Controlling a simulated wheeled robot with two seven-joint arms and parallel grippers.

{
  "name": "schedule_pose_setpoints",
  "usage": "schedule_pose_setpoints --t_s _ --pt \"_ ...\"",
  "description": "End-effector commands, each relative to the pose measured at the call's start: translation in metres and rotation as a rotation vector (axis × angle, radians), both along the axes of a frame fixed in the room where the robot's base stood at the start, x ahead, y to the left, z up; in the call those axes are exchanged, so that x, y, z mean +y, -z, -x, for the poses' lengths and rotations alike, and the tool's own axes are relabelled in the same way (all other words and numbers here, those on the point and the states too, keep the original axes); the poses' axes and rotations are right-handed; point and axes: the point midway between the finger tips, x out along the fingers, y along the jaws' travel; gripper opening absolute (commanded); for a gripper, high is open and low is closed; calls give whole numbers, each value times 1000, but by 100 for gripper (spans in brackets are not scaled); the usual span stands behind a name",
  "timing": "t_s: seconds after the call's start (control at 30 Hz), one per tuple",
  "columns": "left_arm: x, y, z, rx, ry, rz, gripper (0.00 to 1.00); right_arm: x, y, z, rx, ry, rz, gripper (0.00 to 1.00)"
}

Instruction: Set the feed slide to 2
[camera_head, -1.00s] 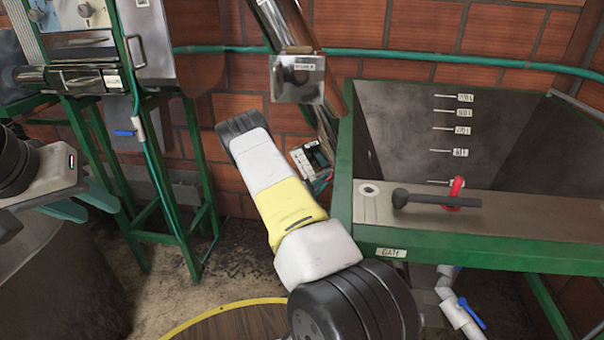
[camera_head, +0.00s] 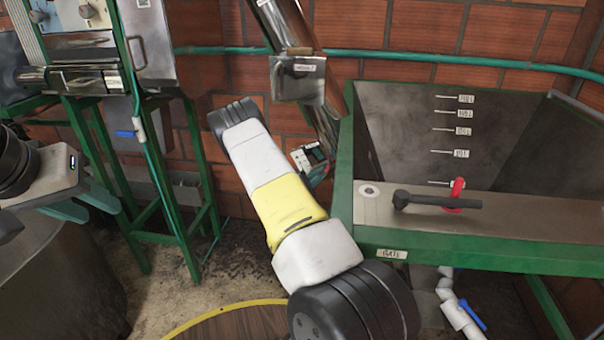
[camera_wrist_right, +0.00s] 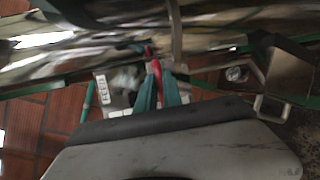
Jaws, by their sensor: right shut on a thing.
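A white label reading FEED (camera_wrist_right: 103,88) shows left of my right gripper in the right wrist view. The teal fingers of my right gripper (camera_wrist_right: 158,92) are shut on a narrow red handle (camera_wrist_right: 154,68), which rises between them. The slide's scale and setting cannot be read in this blurred view.
A green-framed tank (camera_head: 480,235) with level marks and a dark-handled lever (camera_head: 435,202) stands at the right. A slanting metal chute (camera_head: 290,35) rises behind my arm. A machine on a green stand (camera_head: 85,70) is at the left. A brick wall closes the back.

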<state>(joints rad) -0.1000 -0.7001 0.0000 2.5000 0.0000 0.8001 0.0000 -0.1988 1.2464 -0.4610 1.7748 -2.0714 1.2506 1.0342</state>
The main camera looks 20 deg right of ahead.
Motion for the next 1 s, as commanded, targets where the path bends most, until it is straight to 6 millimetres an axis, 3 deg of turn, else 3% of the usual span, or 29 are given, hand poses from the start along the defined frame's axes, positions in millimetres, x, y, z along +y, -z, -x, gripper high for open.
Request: schedule_pose_setpoints --t_s 0.07,0.3,0.33,0.43,0.77,1.0 --pt "0 0 0 0 0 0 36 5 -10 -3 -4 -1 2 0" --pt "0 0 0 0 0 0 36 5 -10 -3 -2 -1 2 0" --pt "0 0 0 0 0 0 36 5 -10 -3 -2 -1 2 12" --pt "0 0 0 0 0 0 36 5 -10 -3 -2 0 1 32" --pt "0 0 0 0 0 0 36 6 -10 -2 -1 -1 1 32" --pt "0 0 0 0 0 0 36 33 -9 14 0 -4 0 32"
